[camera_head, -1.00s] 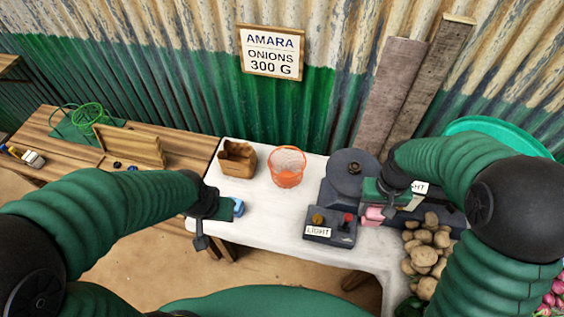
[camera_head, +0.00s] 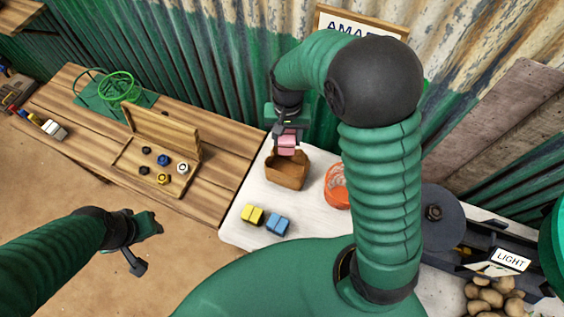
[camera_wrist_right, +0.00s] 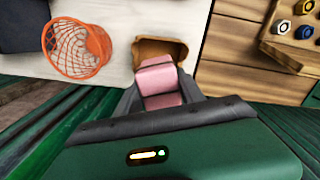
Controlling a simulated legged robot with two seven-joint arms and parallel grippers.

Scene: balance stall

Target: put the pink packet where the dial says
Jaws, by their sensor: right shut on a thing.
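The pink packet (camera_head: 287,143) is held by my right gripper (camera_head: 287,128) just above the brown open-topped box (camera_head: 287,172). The right wrist view also shows the packet (camera_wrist_right: 160,80) between the jaws, over the box (camera_wrist_right: 180,48). I cannot tell whether packet and box touch. A white plate reading LIGHT (camera_head: 510,260) is on the dark scale (camera_head: 440,215) at the right. My left gripper (camera_head: 142,243) is off the table's left front, apart from the packets; its jaw gap is unclear.
An orange wire basket (camera_head: 337,188) stands right of the box, partly behind my right arm. A yellow packet (camera_head: 252,214) and a blue packet (camera_head: 277,224) lie in front on the white table (camera_head: 240,232). A wooden bench (camera_head: 205,190) is at left; potatoes (camera_head: 490,298) at lower right.

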